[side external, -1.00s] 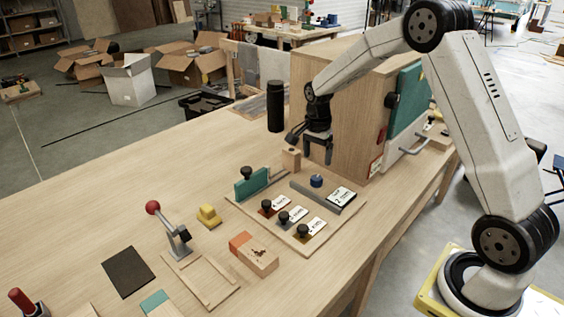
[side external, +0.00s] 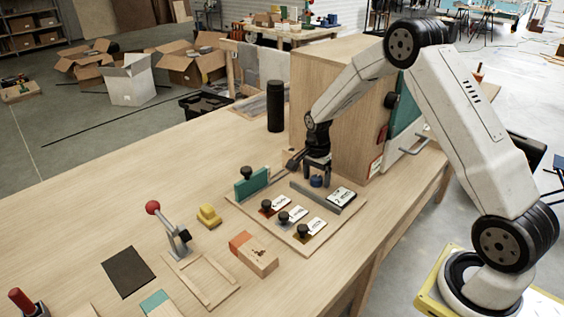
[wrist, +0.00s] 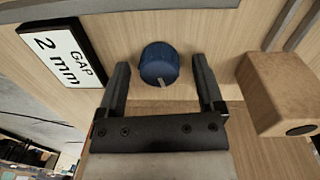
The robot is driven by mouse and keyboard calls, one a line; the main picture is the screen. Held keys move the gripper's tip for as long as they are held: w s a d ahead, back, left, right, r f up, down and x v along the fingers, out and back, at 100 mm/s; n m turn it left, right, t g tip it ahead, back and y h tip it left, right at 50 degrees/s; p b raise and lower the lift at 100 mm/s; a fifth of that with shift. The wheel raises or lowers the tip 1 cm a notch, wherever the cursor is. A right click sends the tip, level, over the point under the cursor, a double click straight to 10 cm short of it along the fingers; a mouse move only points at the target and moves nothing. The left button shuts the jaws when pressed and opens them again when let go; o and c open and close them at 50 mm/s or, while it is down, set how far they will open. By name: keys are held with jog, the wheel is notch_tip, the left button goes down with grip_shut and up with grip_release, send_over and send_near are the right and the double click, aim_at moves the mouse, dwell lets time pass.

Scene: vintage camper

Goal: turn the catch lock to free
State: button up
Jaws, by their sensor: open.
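A round blue knob (side external: 316,181), which looks like the catch lock, stands on the wooden board beside a grey rail. In the wrist view the knob (wrist: 159,64) has a pale pointer line near its lower edge. My gripper (side external: 317,173) is at the knob, pointing down from above. In the wrist view my gripper (wrist: 161,72) is open, with one finger on each side of the knob and a visible gap on both sides. No lock marking is readable by the knob.
A "GAP 2 mm" label (wrist: 66,56) sits left of the knob in the wrist view. A wooden block (wrist: 283,95) is to the right. Several black-knobbed slides and a teal piece (side external: 252,184) share the board. The tall wooden cabinet (side external: 345,80) stands close behind.

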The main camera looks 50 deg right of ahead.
grip_shut()
jog(key=shift+n, duration=0.4)
jog(key=n, duration=0.3)
jog(key=shift+n, duration=0.3)
jog(key=n, duration=0.3)
jog(key=shift+n, duration=0.3)
jog(key=n, duration=0.3)
jog(key=shift+h, duration=0.3)
jog(key=shift+a+n+t, duration=0.1)
jog(key=shift+n+t, duration=0.2)
jog(key=shift+n, duration=1.6)
